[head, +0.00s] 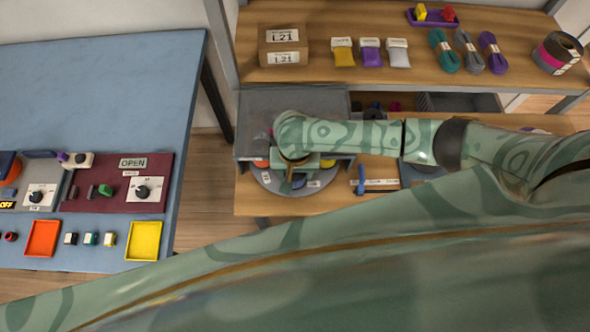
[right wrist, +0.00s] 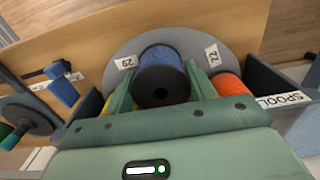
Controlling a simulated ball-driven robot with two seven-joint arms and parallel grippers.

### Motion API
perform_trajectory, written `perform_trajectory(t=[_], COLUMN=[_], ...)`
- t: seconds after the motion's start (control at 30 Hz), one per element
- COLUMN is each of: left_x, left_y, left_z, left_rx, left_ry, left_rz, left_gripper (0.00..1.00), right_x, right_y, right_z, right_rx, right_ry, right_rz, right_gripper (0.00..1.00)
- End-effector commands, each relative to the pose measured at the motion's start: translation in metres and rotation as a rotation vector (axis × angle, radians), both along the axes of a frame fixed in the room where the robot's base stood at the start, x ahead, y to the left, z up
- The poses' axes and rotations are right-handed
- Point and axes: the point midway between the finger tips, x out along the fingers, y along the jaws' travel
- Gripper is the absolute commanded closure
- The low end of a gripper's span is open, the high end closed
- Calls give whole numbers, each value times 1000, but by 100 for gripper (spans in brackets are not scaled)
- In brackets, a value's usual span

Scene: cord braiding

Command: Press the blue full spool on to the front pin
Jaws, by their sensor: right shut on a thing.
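My right gripper (right wrist: 160,78) is shut on the blue spool (right wrist: 162,60), with one green finger on each side of it. The spool has a dark end with a hole facing the wrist camera. It is over a round grey disc (right wrist: 118,48) that carries white number labels; I cannot tell whether it touches the disc. In the head view my right gripper (head: 297,180) points down over the same disc (head: 267,180), and the forearm hides most of the spool. I cannot make out the front pin. My left gripper is not in view.
An orange spool (right wrist: 230,85) sits close beside the right finger. A grey wall labelled SPOOL (right wrist: 262,78) is near it. A small blue upright piece (head: 361,178) stands right of the disc. A shelf with cord bundles (head: 443,50) is behind; a blue table (head: 100,90) is left.

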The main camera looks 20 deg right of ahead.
Motion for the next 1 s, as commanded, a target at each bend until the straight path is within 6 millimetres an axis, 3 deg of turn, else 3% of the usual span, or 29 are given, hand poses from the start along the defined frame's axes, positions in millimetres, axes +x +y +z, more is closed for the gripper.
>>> perform_trajectory(t=[0.73, 0.77, 0.83, 1.0], left_x=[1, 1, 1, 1], left_y=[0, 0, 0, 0], left_z=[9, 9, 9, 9], left_rx=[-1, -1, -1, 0], left_ry=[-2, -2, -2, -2], left_rz=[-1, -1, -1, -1], left_gripper=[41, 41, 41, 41], right_x=[0, 0, 0, 0], right_y=[0, 0, 0, 0], right_z=[-4, -4, -4, -4], right_rx=[0, 0, 0, 0], right_ry=[1, 1, 1, 1], right_rz=[0, 0, 0, 0], right_gripper=[69, 40, 20, 20])
